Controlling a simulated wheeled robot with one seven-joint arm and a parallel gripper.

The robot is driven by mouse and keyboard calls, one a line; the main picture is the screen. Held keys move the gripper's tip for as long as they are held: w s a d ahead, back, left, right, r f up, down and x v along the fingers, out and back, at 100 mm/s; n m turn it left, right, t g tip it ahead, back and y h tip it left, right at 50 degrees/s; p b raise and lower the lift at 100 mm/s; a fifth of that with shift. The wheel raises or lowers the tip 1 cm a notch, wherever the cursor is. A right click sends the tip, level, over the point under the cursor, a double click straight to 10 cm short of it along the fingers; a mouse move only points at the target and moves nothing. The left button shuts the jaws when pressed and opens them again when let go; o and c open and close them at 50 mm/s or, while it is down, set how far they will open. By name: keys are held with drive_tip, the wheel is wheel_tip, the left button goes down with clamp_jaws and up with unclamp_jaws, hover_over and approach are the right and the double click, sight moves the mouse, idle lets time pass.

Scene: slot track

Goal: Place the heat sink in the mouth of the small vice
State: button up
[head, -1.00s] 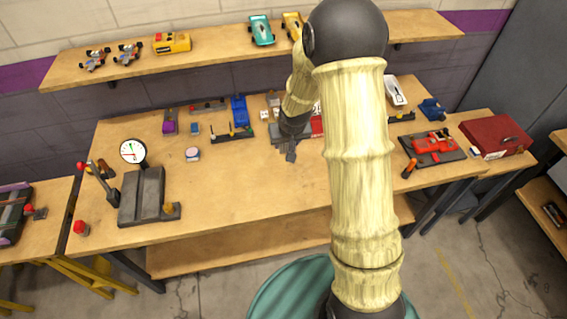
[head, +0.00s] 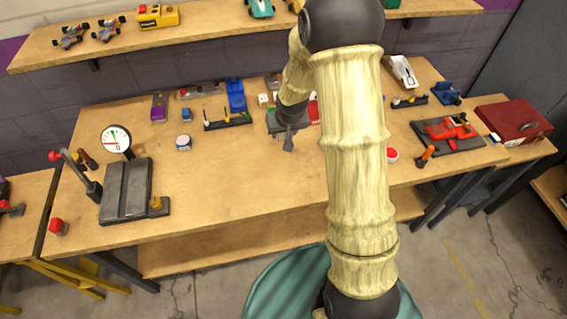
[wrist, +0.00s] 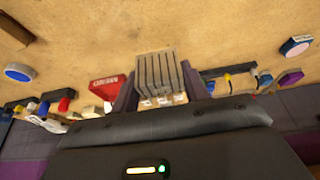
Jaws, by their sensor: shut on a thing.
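My gripper (wrist: 158,88) is shut on the heat sink (wrist: 155,72), a grey finned block held between two dark fingers in the wrist view. In the head view my gripper (head: 289,143) points down over the middle of the bench; the heat sink cannot be made out there. A small blue device (head: 445,93) at the back right of the bench looks like the small vice, well to the right of my gripper. Its mouth is too small to make out.
The wooden bench (head: 230,185) is clear in front. A dial gauge (head: 116,139) and grey block fixture (head: 126,190) stand left. A red car on a dark plate (head: 450,130), an orange-handled tool (head: 426,155) and a red toolbox (head: 512,120) lie right. A shelf (head: 200,30) runs above.

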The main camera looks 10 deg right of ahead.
idle(0.3)
hover_over(283, 156)
drive_tip(key=s, duration=0.2)
drive_tip(key=f, duration=0.5)
drive_tip(key=shift+w+f, duration=0.2)
drive_tip(key=shift+f, duration=0.2)
drive_tip(key=shift+f+p, duration=0.45)
drive_tip(key=shift+f, duration=1.6)
drive_tip(key=shift+f, duration=0.1)
drive_tip(key=shift+f, duration=0.15)
drive_tip(key=o, duration=1.1)
